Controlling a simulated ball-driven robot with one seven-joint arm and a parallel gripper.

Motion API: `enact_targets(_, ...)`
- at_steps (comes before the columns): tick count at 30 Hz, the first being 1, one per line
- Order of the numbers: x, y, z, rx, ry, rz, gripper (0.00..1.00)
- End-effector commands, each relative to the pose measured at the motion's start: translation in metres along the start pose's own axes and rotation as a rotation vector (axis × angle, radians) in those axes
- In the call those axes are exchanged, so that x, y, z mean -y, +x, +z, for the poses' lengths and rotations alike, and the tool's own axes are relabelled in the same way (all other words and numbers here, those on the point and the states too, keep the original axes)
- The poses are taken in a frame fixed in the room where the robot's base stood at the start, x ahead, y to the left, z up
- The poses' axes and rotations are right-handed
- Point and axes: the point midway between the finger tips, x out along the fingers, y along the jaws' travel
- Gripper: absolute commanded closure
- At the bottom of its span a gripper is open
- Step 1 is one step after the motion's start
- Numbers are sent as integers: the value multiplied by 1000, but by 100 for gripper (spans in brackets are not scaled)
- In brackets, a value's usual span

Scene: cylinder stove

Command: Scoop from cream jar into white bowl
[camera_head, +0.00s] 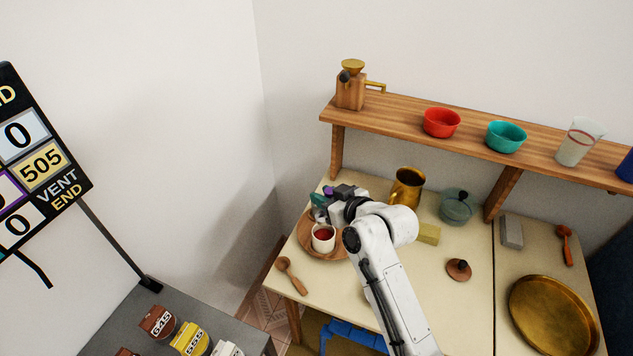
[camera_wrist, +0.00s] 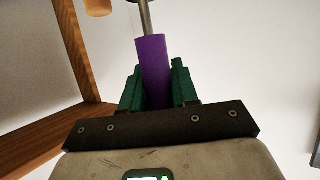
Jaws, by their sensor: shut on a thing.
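My gripper (camera_head: 322,204) is shut on a purple-handled tool (camera_head: 329,190), above and behind the wooden plate at the counter's left end. In the wrist view the green fingers (camera_wrist: 157,82) clasp the purple handle (camera_wrist: 154,62) from both sides. A metal shaft runs up from it to a dark end cut off by the top edge. A small white bowl or cup (camera_head: 316,245) with red contents stands on the plate. I cannot tell for sure which vessel is the cream jar; a clear cup with pale contents (camera_head: 577,150) stands on the shelf.
The wooden plate (camera_head: 306,243), a wooden spoon (camera_head: 291,275), a brass mug (camera_head: 407,187), a greenish glass jar (camera_head: 456,208), a yellow block (camera_head: 429,233) and a brown lid (camera_head: 459,270) share the counter. A brass tray (camera_head: 552,316) lies right. The shelf (camera_head: 390,110) overhangs the back.

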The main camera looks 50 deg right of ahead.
Motion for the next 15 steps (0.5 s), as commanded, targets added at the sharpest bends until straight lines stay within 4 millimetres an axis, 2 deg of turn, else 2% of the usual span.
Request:
enact_targets(8, -3, 2, 5, -1, 1, 1, 100)
enact_targets(15, -3, 9, 22, -1, 2, 2, 100)
